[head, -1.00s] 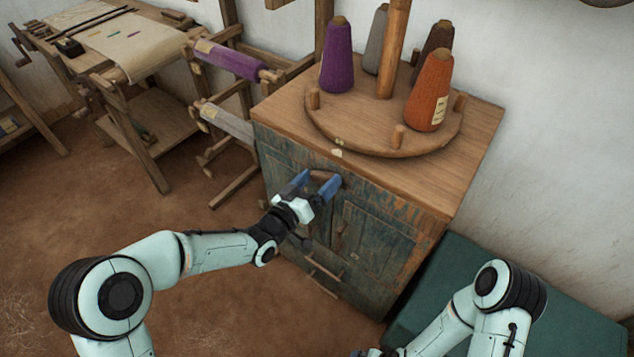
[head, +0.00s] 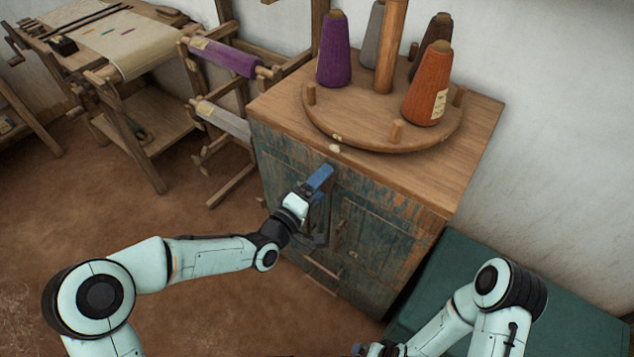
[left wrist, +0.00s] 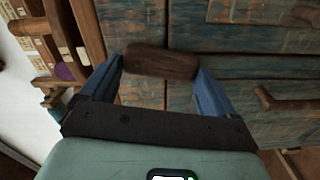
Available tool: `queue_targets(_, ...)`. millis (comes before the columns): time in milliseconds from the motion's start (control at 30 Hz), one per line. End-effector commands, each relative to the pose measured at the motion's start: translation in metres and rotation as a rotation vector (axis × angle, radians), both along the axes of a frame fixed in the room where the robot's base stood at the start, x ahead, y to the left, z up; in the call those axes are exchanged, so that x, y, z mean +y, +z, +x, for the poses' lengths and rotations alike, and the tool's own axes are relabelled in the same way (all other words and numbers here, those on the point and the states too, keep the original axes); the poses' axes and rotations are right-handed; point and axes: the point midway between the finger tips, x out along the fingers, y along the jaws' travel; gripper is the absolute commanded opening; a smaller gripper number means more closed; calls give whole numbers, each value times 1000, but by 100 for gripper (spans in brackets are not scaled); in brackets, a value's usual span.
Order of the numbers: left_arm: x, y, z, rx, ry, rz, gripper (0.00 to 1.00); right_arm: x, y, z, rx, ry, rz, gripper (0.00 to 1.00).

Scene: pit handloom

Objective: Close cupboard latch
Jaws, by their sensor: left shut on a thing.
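The weathered blue-green cupboard (head: 388,232) stands in the middle of the head view, its doors closed as far as I can see. The cupboard latch is a dark wooden bar (left wrist: 160,62) on its front, seen in the left wrist view. My left gripper (head: 321,178) is at the upper door front, with one blue finger at each end of the bar, shut on it. In the head view the gripper hides the latch. My right gripper (head: 372,350) shows only partly at the bottom edge, and its jaws cannot be made out.
A round wooden stand (head: 365,142) with purple, grey, brown and orange yarn cones sits on the cupboard top. Wooden handles (head: 339,236) are on the front below. A green box (head: 560,305) lies right of the cupboard. Loom frames stand at left; the floor before them is clear.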

Motion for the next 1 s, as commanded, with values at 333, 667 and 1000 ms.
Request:
queue_targets(333, -2, -2, -2, 104, 2, -140, 59, 3, 3, -5, 13, 5, 6, 100)
queue_targets(667, -3, -3, -3, 130, 2, -176, 59, 3, 4, -6, 16, 7, 8, 100)
queue_targets(1000, -3, -3, -3, 132, 2, -179, 100, 3, 4, -6, 16, 7, 8, 100)
